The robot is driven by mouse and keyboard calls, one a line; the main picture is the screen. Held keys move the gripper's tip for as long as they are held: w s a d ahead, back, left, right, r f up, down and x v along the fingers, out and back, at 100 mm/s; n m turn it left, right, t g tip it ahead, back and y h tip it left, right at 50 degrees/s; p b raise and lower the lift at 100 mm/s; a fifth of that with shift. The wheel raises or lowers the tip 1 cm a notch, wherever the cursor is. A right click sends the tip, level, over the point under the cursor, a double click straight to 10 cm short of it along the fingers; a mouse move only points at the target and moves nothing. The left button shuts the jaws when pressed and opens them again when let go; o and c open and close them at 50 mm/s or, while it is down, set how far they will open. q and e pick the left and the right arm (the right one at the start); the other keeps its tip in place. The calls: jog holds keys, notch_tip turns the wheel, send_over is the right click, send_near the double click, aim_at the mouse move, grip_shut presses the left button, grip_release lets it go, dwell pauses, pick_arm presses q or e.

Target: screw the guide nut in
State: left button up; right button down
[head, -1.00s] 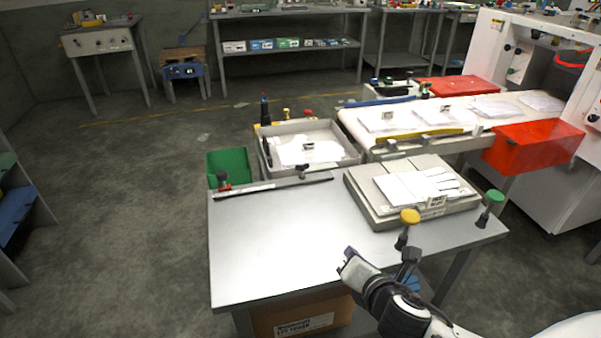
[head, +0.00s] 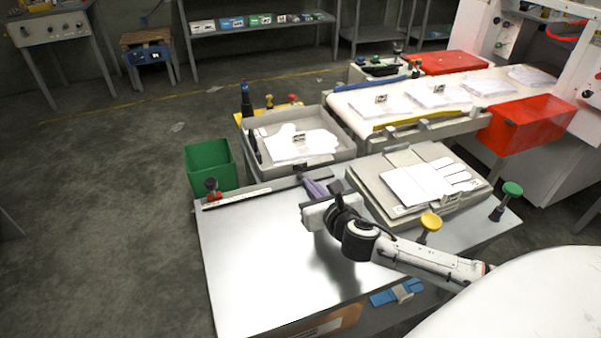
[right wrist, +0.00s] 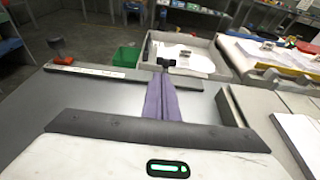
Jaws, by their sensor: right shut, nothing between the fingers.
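A slim guide rail with a pale strip (head: 240,199) lies along the table's back edge. A small black T-shaped nut (right wrist: 166,63) stands at the rail in the right wrist view, just beyond my fingertips. I take it for the guide nut; its thread is hidden. A dark knob with a red base (head: 211,188) stands at the rail's left end, and also shows in the right wrist view (right wrist: 57,46). My right gripper (head: 306,179) is shut and empty, its purple fingers pointing at the nut. I cannot tell whether they touch it. My left gripper is out of view.
A grey tray (head: 345,150) with white gloves stands behind the table, beside a green bin (head: 209,167). A grey fixture block (head: 383,209) with a white glove sits right of my gripper. Yellow (head: 430,222) and green (head: 511,190) knobs stand near it. The table's left front is bare.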

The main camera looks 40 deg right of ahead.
aim_at(297, 167)
jog(key=x, duration=0.4)
jog(key=r+x, duration=0.1)
jog(key=x, duration=0.1)
jog(key=shift+w+d, duration=0.1)
jog(key=shift+w, duration=0.25)
